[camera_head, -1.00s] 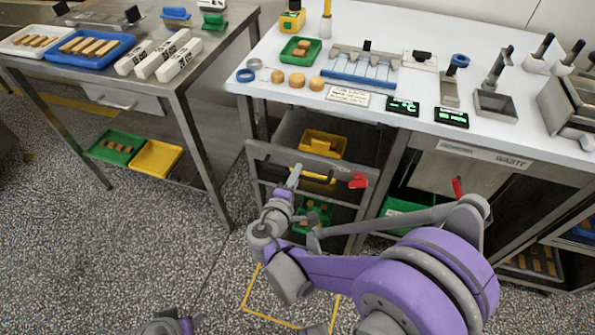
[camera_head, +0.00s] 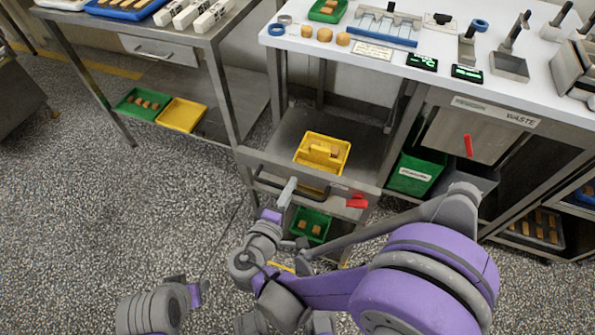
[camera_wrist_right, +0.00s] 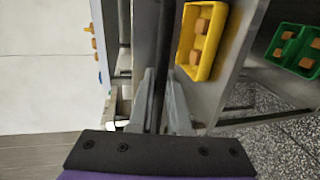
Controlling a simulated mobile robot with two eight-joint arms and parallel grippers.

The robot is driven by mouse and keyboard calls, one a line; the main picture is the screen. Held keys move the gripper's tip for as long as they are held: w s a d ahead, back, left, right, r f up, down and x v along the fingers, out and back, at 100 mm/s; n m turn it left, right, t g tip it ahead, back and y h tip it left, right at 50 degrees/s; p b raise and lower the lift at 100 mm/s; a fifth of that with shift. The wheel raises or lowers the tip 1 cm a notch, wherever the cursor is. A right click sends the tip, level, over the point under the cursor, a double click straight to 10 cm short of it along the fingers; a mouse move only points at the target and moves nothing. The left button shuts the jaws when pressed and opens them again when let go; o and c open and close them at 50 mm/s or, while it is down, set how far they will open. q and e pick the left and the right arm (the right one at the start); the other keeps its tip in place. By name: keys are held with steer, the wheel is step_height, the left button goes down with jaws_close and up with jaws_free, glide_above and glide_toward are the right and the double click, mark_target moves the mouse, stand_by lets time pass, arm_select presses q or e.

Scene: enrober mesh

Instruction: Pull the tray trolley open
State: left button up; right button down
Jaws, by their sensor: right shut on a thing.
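The tray trolley (camera_head: 362,188) is a grey metal frame standing partly out from under the white worktop. A yellow tray (camera_head: 341,168) with tan pieces sits on its upper deck, and a green tray (camera_head: 322,238) sits lower down. A dark bar handle (camera_head: 318,192) runs along its front. My right gripper (camera_head: 288,190) is shut on this handle; in the wrist view the dark bar (camera_wrist_right: 160,70) passes between the fingers. My left arm shows only in part at the bottom left, and its gripper is not in view.
A red lever (camera_head: 357,201) sits at the trolley's front right. A green bin (camera_head: 413,172) stands under the white worktop (camera_head: 440,50) to the right. A steel table (camera_head: 215,35) is at the left. Speckled floor in front and left is clear.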

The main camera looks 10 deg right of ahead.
steer(key=shift+f+v, duration=0.2)
steer(key=shift+v, duration=0.7)
steer(key=shift+f+v, duration=0.15)
steer(key=shift+v, duration=0.75)
steer(key=c, duration=0.9)
jaws_free()
steer(key=shift+o, duration=0.2)
steer(key=shift+s+a, duration=0.1)
steer(key=p+v, duration=0.1)
steer(key=v, duration=0.9)
steer(key=shift+s+a, duration=0.15)
steer(key=shift+s, duration=0.15)
steer(key=shift+r, duration=0.1)
